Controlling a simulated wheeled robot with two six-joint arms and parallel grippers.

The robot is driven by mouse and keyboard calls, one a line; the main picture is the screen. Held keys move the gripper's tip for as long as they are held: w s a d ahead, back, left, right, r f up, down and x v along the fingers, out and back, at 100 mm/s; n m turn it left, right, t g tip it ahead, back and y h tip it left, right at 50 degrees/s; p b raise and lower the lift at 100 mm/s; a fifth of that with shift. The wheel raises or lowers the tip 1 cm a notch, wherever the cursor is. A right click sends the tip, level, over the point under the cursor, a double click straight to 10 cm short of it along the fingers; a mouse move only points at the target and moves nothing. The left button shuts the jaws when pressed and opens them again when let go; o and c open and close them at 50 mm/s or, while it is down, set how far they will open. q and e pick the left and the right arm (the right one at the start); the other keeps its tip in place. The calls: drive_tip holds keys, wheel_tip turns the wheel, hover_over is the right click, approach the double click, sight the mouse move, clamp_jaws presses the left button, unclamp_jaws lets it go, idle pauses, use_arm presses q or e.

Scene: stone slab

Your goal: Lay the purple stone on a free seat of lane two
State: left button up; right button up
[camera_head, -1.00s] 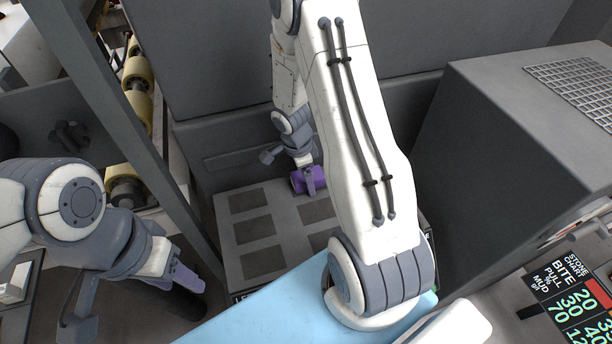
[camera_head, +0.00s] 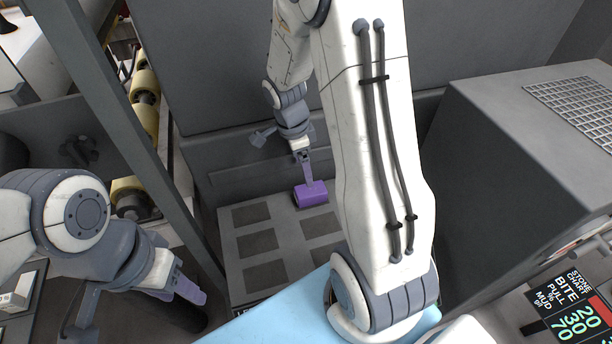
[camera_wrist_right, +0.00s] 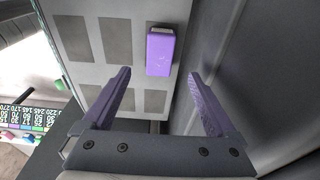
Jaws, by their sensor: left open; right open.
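The purple stone (camera_head: 311,194) is a small block lying at the far end of the right-hand column of dark seats on the grey slab (camera_head: 284,240). In the right wrist view the stone (camera_wrist_right: 160,52) lies flat, apparently covering a corner seat in line with its column. My right gripper (camera_head: 307,172) is open just above the stone. In its wrist view its fingers (camera_wrist_right: 160,75) are spread wide, apart from the stone. The other visible seats are bare. I cannot read which column is lane two. My left gripper (camera_head: 190,289) is open and empty, left of the slab.
Grey walls stand behind the slab, and a grey post (camera_head: 135,150) rises on its left. A large grey box (camera_head: 520,150) is on the right. A stone chart (camera_head: 572,305) sits at lower right. My right arm hides part of the slab.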

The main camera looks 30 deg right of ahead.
drive_tip(key=s+a+r+n+y, duration=0.1)
drive_tip(key=s+a+r+n, duration=0.25)
drive_tip(key=a+n, duration=0.4)
drive_tip(key=s+a+r+n, duration=0.3)
drive_tip(key=a+r+n, duration=0.25)
drive_tip(key=a, duration=0.25)
drive_tip(key=s+a+r+n+y, duration=0.1)
drive_tip(key=s+a+n, duration=0.3)
drive_tip(key=s+n, duration=0.2)
drive_tip(key=s+a+r+n, duration=0.1)
drive_tip(key=s+a+n, duration=0.2)
drive_tip(key=s+n, duration=0.4)
drive_tip(key=shift+s+a+r+n+y, duration=0.15)
drive_tip(key=shift+a+n+y, duration=0.25)
drive_tip(key=shift+n, duration=0.8)
